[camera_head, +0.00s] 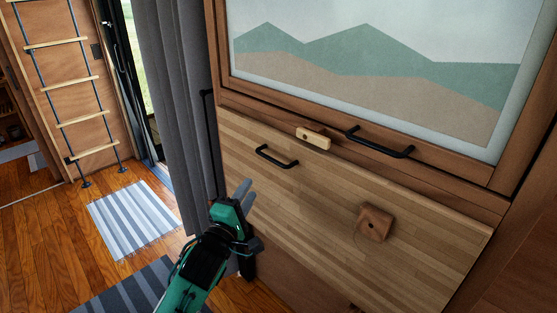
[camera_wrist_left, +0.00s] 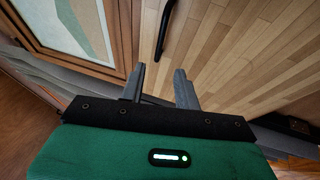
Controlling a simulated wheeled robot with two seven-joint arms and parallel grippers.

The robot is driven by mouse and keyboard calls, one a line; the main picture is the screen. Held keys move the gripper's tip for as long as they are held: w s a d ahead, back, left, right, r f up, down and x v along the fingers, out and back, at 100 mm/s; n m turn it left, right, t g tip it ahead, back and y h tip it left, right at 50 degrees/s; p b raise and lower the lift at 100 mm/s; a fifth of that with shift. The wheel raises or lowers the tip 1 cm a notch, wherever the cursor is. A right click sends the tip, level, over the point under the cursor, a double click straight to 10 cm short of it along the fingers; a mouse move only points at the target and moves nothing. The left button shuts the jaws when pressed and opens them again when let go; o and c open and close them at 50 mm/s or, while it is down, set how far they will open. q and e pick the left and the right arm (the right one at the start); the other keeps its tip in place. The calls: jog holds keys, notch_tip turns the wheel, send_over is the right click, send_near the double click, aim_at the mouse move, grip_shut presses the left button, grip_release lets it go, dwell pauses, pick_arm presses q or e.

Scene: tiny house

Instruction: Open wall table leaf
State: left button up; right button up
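The wall table leaf (camera_head: 330,200) is a light wood-strip panel lying flat against the wall below a framed picture. It also shows in the left wrist view (camera_wrist_left: 235,50). A black bar handle (camera_head: 277,157) sits near its upper left; in the left wrist view the handle (camera_wrist_left: 163,30) is ahead of the fingers. A small pale wooden latch (camera_head: 313,138) lies at the leaf's top edge. My left gripper (camera_head: 243,192) is below and left of the handle, apart from it. Its fingers (camera_wrist_left: 158,78) are spread with nothing between them. My right gripper is not in view.
A second black handle (camera_head: 380,143) is on the picture frame (camera_head: 300,95) above. A square brown wooden block (camera_head: 375,223) sits on the leaf's right half. A grey curtain (camera_head: 183,90) hangs left of the leaf. Striped rugs (camera_head: 133,218) lie on the floor by a ladder (camera_head: 78,100).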

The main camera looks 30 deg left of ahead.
aim_at(269, 159)
pick_arm(q)
jog(key=shift+w+a+r+p, duration=0.15)
jog(key=shift+w+r+p, duration=0.4)
jog(key=shift+w, duration=1.65)
jog(key=shift+w+a+r+p, duration=0.2)
jog(key=shift+w+p, duration=0.6)
jog(key=shift+w, duration=1.45)
jog(key=shift+w+a+r+p, duration=0.1)
jog(key=shift+w+r+p, duration=0.45)
jog(key=shift+w, duration=1.65)
jog(key=shift+f, duration=0.15)
jog(key=shift+c, duration=0.2)
grip_shut()
